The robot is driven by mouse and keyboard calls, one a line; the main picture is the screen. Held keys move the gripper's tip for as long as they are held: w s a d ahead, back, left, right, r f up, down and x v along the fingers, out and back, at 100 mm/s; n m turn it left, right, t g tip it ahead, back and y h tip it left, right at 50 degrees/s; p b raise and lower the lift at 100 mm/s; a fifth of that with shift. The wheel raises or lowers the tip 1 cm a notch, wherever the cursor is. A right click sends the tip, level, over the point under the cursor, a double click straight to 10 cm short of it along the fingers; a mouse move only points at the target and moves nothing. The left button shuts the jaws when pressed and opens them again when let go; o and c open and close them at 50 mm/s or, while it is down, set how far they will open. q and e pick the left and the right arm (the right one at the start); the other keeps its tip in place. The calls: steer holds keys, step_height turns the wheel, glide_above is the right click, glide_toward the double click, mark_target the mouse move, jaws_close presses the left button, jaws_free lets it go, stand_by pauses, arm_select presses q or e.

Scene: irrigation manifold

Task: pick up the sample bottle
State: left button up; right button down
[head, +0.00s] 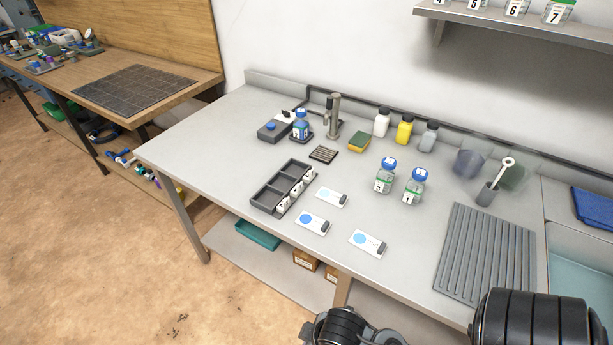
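Two clear bottles with blue caps and white-and-green labels stand upright on the grey bench: one bottle (384,180) and, to its right, a bottle marked 1 (413,190). A third blue-capped bottle (300,126), with a blue label, stands at the back left beside a grey device (272,131). I cannot tell which of them is the sample bottle. No gripper is near any of them. Only dark ribbed parts of my arms show at the bottom edge; neither gripper is in view.
Cards (313,223) and a dark compartment tray (265,198) lie in front. White (381,123), yellow (404,130) and grey (429,136) bottles stand behind. A ribbed drainer (484,253) lies right, near a holder with a white-headed tool (487,193). A shelf (520,22) overhangs the back right.

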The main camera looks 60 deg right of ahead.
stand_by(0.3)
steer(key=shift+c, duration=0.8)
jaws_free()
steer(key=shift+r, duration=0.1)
